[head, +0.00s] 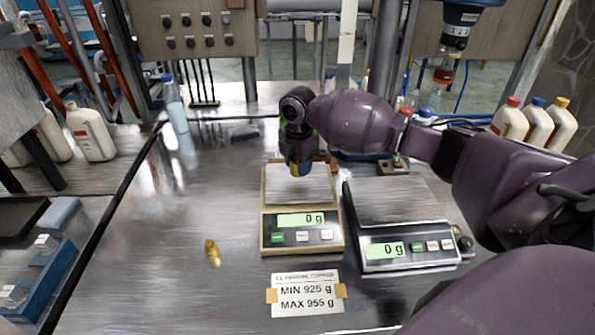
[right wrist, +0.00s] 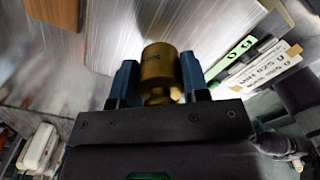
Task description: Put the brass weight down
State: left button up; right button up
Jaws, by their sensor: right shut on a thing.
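My right gripper (head: 299,168) hangs over the pan of the left, beige-framed scale (head: 263,225) in the head view. In the right wrist view its blue fingers are shut on a brass weight (right wrist: 158,68), a knobbed cylinder with markings too small to read. The weight is mostly hidden in the head view. The left scale's display reads 0 g. A second small brass weight (head: 212,252) stands on the metal table (head: 165,285), left of the scale. My left gripper is not in view.
A second, black-framed scale (head: 410,252) stands right of the first and also reads 0 g. A taped card (head: 306,294) reading MIN 925 g, MAX 955 g lies in front. White bottles (head: 510,120) stand at the back right. The table's left part is mostly clear.

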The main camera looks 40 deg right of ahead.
notch_tip(320, 180, down, 2)
jog(key=shift+f, duration=0.15)
jog(key=shift+f, duration=0.15)
jog(key=o, duration=1)
jog(key=shift+o, duration=1.2)
